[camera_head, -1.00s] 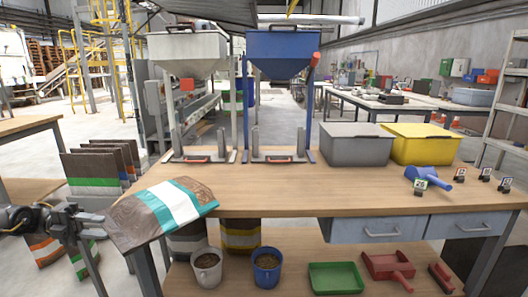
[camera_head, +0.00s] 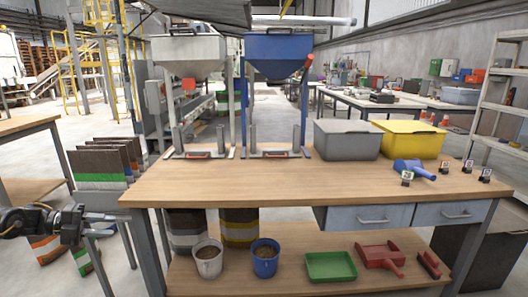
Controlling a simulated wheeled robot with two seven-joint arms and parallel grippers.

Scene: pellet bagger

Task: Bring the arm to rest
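My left gripper (camera_head: 102,225) reaches in from the left edge, in front of the bench's left end. Its two fingers look apart, with nothing seen between them. The wooden bench (camera_head: 260,181) has a bare left part, and no bag lies on it. My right arm and gripper do not show.
Brown bags with green and blue bands (camera_head: 98,165) stand left of the bench. A white hopper (camera_head: 190,54), a blue hopper (camera_head: 278,55), a grey bin (camera_head: 346,141) and a yellow bin (camera_head: 410,139) stand at the back. A blue scoop (camera_head: 414,168) lies at right.

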